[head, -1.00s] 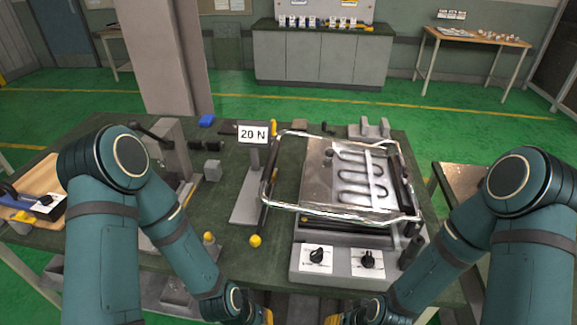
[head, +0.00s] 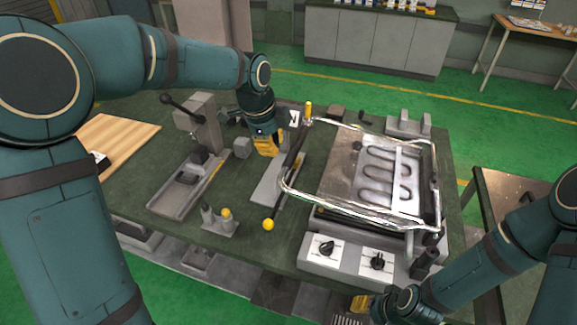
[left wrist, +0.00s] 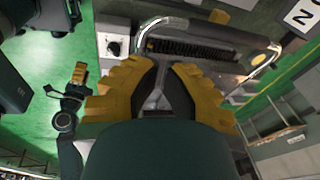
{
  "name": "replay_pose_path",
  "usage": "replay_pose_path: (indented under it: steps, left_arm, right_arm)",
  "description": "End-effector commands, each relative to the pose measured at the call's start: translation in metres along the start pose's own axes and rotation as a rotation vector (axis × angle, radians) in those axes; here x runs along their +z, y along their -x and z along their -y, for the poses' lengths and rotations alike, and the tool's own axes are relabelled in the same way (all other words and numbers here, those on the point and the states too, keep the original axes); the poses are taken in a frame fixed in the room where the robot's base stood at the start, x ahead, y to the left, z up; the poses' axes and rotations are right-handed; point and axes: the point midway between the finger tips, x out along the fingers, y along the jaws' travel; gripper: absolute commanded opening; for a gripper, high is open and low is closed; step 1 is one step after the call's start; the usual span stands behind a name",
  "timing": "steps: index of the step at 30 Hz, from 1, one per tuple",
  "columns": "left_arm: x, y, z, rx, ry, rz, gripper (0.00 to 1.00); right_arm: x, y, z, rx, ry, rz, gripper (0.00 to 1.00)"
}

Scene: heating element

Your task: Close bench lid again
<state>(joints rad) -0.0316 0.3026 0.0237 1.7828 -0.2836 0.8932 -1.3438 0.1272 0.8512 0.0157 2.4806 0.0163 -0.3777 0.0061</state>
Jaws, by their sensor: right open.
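The bench (head: 310,262) is a grey box with two knobs on its front, right of centre. Its lid has a chrome tube frame (head: 345,206) with black side grips, standing out above the box. A metal plate with a looped heating element (head: 388,175) shows inside the frame. My left gripper (head: 285,140) is beside the frame's left side, near the black grip (head: 297,148). My right gripper (head: 358,304) is low at the bench's front, partly cut off.
A lever fixture (head: 200,130) and a small holder with yellow-tipped parts (head: 220,222) stand left. A wooden board (head: 125,145) lies further left. A side table (head: 510,205) is right.

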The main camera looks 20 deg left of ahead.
Motion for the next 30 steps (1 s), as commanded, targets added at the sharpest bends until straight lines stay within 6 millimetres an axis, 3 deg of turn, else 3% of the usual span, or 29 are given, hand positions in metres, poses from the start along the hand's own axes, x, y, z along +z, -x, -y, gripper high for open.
replay_pose_path:
  steps: [1,3,7,24,30]
  left_arm:
    - [0.002,0.013,0.003,-0.005,-0.032,0.009,0.0]
    - [0.004,0.021,0.003,-0.002,-0.062,0.018,0.0]
    - [0.005,0.015,0.003,0.003,-0.076,0.022,0.0]
    - [0.007,-0.089,0.002,0.005,-0.073,0.021,0.0]
    - [0.007,-0.111,0.002,0.003,-0.072,0.021,0.0]
  right_arm:
    - [0.0,0.001,0.0,0.0,0.0,0.0,0.47]
    - [0.0,0.001,0.0,0.0,0.0,0.0,0.47]
    - [0.001,0.0,0.0,0.0,0.0,0.001,0.47]
    - [0.006,-0.011,-0.004,-0.001,0.003,0.012,0.47]
    - [0.007,-0.013,-0.005,-0.001,0.004,0.014,0.47]
